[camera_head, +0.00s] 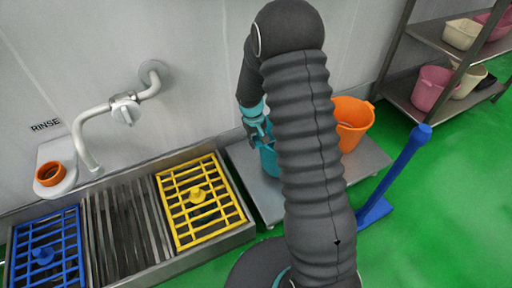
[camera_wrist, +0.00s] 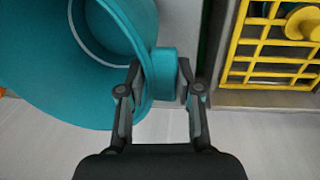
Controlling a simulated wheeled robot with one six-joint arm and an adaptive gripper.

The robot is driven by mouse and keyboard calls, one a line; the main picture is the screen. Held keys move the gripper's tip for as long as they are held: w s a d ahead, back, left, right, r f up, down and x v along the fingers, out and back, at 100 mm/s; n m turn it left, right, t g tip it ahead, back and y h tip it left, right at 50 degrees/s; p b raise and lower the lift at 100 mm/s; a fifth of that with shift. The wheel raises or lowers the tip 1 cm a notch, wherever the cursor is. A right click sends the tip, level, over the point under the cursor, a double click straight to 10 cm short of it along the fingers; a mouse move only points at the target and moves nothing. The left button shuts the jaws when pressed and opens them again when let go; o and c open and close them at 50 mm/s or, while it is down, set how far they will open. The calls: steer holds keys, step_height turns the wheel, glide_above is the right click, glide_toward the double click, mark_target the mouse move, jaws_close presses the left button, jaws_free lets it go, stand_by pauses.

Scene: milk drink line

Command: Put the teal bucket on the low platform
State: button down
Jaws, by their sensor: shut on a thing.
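The teal bucket (camera_head: 268,161) shows in the head view left of my arm, which hides much of it. In the wrist view the bucket (camera_wrist: 60,85) fills the upper left, its open mouth facing up and left. My gripper (camera_head: 257,128) is shut on a lug at the bucket's rim; in the wrist view the fingers (camera_wrist: 160,78) stand on both sides of it. The low platform (camera_head: 367,158) is a grey metal slab by the wall. The bucket is over its left part; I cannot tell whether its base touches.
An orange bucket (camera_head: 352,120) stands on the platform, right of my arm. A blue upright tool (camera_head: 398,165) stands by the platform's front right. A rinse trough with a yellow grate (camera_head: 200,205) and a blue grate (camera_head: 45,255) lies left. A shelf rack (camera_head: 405,100) is at the right.

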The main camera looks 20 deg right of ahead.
steer(key=shift+w+a+f, duration=0.3)
steer(key=shift+w+a, duration=0.05)
steer(key=shift+a, duration=0.05)
steer(key=shift+f, duration=2)
steer(key=c, duration=0.8)
jaws_free()
steer(key=shift+o, duration=0.2)
steer(key=shift+r, duration=0.1)
